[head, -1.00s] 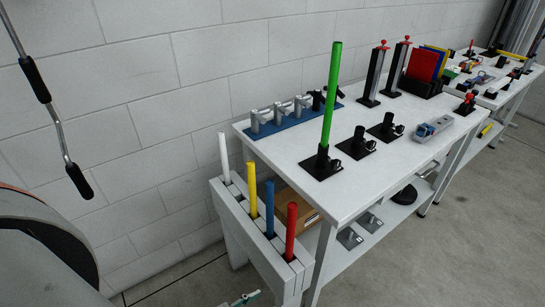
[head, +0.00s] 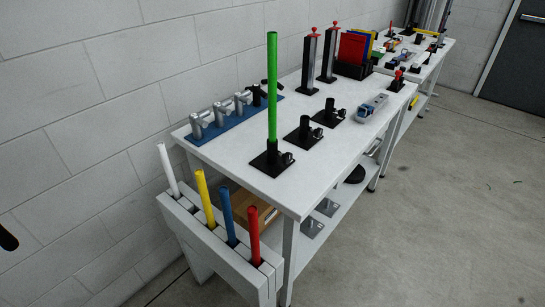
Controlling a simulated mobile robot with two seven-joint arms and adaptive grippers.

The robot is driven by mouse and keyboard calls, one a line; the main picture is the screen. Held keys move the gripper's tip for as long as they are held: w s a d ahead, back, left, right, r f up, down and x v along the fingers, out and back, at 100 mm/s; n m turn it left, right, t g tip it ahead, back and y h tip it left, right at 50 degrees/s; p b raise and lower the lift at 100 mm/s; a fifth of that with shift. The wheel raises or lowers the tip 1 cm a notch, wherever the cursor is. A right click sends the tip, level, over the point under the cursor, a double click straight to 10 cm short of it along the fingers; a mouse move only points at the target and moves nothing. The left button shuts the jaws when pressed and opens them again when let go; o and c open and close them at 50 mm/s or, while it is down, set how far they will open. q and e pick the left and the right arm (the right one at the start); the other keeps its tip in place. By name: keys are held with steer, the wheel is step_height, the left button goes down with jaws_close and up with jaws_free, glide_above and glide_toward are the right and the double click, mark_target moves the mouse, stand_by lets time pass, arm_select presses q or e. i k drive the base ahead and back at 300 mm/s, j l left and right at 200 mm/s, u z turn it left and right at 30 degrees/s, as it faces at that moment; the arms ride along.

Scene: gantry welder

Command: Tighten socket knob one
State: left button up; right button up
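A green rod (head: 272,90) stands upright in the nearest black socket (head: 270,158) on the white table. A small black knob (head: 287,158) sits at the right side of that socket. How tight it is cannot be told from here. Two similar black sockets with side knobs, the middle one (head: 303,130) and the farther one (head: 329,113), stand behind it with no rods in them.
A white rack (head: 206,242) at the table's near end holds white, yellow, blue and red rods. A blue base with grey clamps (head: 222,118) lies along the wall side. A grey-blue tool (head: 371,106) lies near the right edge. Floor to the right is clear.

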mark_target(287, 157)
steer(key=k+l+u, duration=0.1)
steer(key=l, duration=0.35)
steer(key=k+l+u, duration=0.15)
steer(key=l, duration=0.3)
steer(key=k+l+u, duration=0.1)
steer(key=l, duration=0.3)
steer(key=k+l+u, duration=0.15)
steer(key=k+l, duration=0.15)
steer(key=l, duration=0.1)
